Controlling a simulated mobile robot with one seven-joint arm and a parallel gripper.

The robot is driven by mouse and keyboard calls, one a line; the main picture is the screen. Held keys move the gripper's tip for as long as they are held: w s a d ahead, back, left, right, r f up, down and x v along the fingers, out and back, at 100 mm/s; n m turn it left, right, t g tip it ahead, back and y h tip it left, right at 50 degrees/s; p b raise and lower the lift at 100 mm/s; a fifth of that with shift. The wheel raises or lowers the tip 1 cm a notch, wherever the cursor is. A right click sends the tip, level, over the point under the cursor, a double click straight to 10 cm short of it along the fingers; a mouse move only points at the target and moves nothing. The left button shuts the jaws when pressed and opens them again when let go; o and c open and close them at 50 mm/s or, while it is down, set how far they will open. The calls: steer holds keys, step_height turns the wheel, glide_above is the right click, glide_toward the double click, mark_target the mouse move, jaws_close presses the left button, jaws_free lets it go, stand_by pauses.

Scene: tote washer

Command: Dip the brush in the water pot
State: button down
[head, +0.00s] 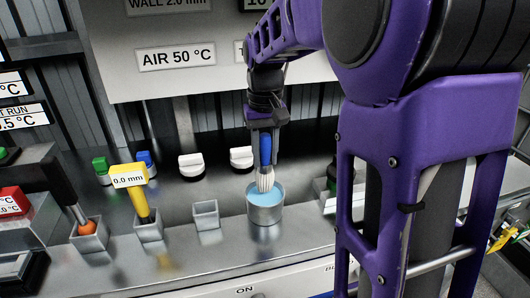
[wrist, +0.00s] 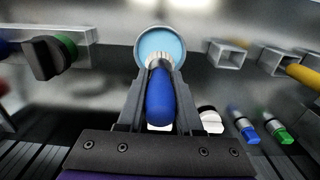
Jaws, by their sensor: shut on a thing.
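My gripper (head: 264,138) is shut on the blue-handled brush (head: 265,150), which hangs bristles down. The water pot (head: 266,213) is a round metal cup with light blue water, standing on the grey counter. The pale bristles (head: 265,180) overlap the pot's opening in the head view; I cannot tell whether they touch the water. In the wrist view the brush handle (wrist: 160,98) lies between the two fingers, and the bristles reach over the near rim of the pot (wrist: 139,50).
An empty square holder (head: 206,215) stands left of the pot. Further left, a yellow tool (head: 141,205) labelled 0.0 mm and an orange-tipped tool (head: 86,227) stand in holders. White knobs (head: 191,165) sit behind. A panel labelled AIR 50 °C (head: 176,57) is above.

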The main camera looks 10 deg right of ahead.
mark_target(265, 134)
steer(key=shift+f+b, duration=2)
steer(key=shift+f, duration=1.45)
steer(key=shift+r, duration=0.15)
steer(key=shift+r+p, duration=4.7)
steer(key=shift+r, duration=0.8)
